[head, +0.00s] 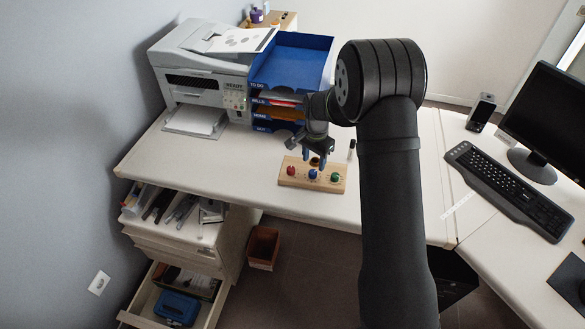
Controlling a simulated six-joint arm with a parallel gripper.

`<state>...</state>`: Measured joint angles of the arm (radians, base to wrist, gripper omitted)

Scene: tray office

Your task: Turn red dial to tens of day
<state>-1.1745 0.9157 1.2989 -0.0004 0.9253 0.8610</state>
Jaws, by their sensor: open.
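A light wooden board (328,187) lies on the white desk, near its front edge. A red dial (291,171) sits at its left end, a blue dial (312,174) in the middle and a green dial (335,177) at the right. Markings around the dials are too small to read. My gripper (311,158) is open and points down just above and behind the board, closest to the blue dial and right of the red dial. Part of the board's back is hidden behind my gripper.
A blue stacked tray unit (290,62) with labelled shelves stands behind, beside a white printer (205,75). A small dark upright object (352,150) stands right of the board. A keyboard (510,190), monitor (545,115) and phone (481,112) are at right. The desk left of the board is clear.

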